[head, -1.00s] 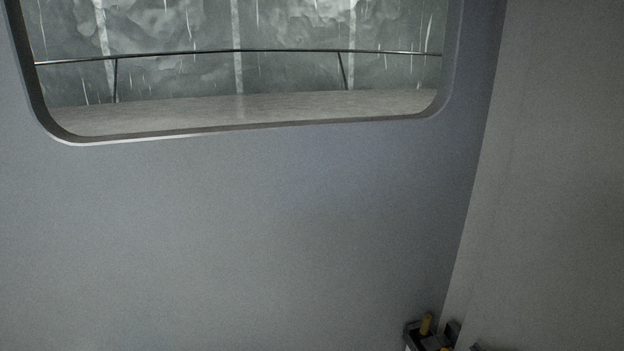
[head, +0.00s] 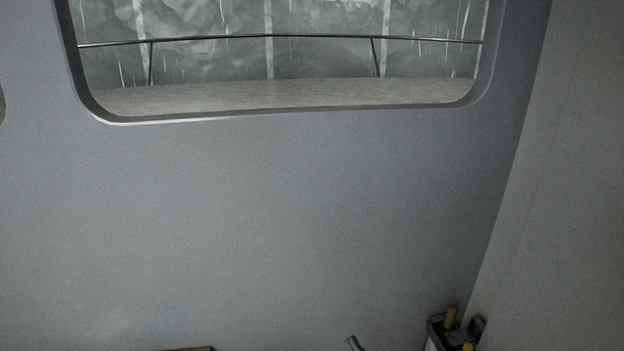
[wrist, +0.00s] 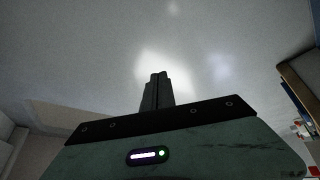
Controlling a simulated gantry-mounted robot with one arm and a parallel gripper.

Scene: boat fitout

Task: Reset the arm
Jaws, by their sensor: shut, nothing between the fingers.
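My gripper (wrist: 157,92) shows in the wrist view with its dark fingers together and nothing between them. It points toward a pale, bare surface lit by a bright spot, and I cannot tell how far off that is. In the head view the gripper cannot be made out.
A grey wall (head: 270,210) with a rounded window (head: 270,115) fills most of the head view. A box with yellow-handled items (head: 450,320) stands in the bottom right corner. A brown edge (head: 190,348) shows at the bottom. Shelf-like items (wrist: 298,100) are at right in the wrist view.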

